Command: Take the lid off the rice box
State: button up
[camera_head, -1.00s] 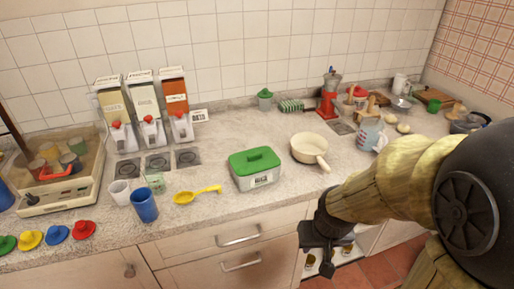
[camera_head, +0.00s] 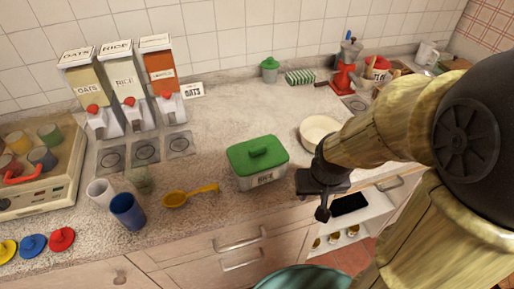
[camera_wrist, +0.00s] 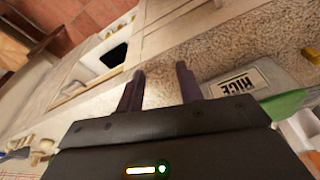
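A cream pan (camera_head: 318,130) stands just right of the box, partly behind my arm. A yellow scoop (camera_head: 190,195) and a blue cup (camera_head: 127,210) are to the left. Dispensers (camera_head: 125,88) stand at the back left. An open drawer (camera_head: 375,222) is below the counter. Counter behind the box is clear.

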jog(key=shift+s, duration=0.1)
jog(key=o, duration=0.3)
jog(key=shift+r, duration=0.1)
jog(key=o, duration=0.4)
jog(key=shift+w+a+r+p, duration=0.1)
jog(key=shift+w+r+p, duration=0.1)
jog(key=shift+r+p, duration=0.15)
jog(key=shift+o, duration=0.3)
jog(key=w+a+r+n+p, duration=0.1)
jog(key=w+a+r+p, duration=0.2)
jog(key=w+r+p, duration=0.1)
jog(key=w+a+r+n+g+p, duration=0.1)
jog(key=w+a+r+p, duration=0.1)
jog(key=w+r+p, duration=0.2)
notch_tip(320, 180, up, 5)
jog(key=p, duration=0.3)
jog(key=shift+a+f+g+p, duration=0.15)
jog(key=shift+a+g+p, duration=0.15)
jog(key=shift+a, duration=0.1)
jog(key=w+a+r+n+g+p, duration=0.1)
jog(key=w+a+r+n+p, duration=0.1)
jog(key=w+a+r+p, duration=0.2)
jog(key=a+r+p, duration=0.3)
jog(key=r, duration=0.1)
jog(key=shift+w+a+r, duration=0.15)
jog(key=shift+w+a, duration=0.1)
jog(key=shift+a, duration=0.05)
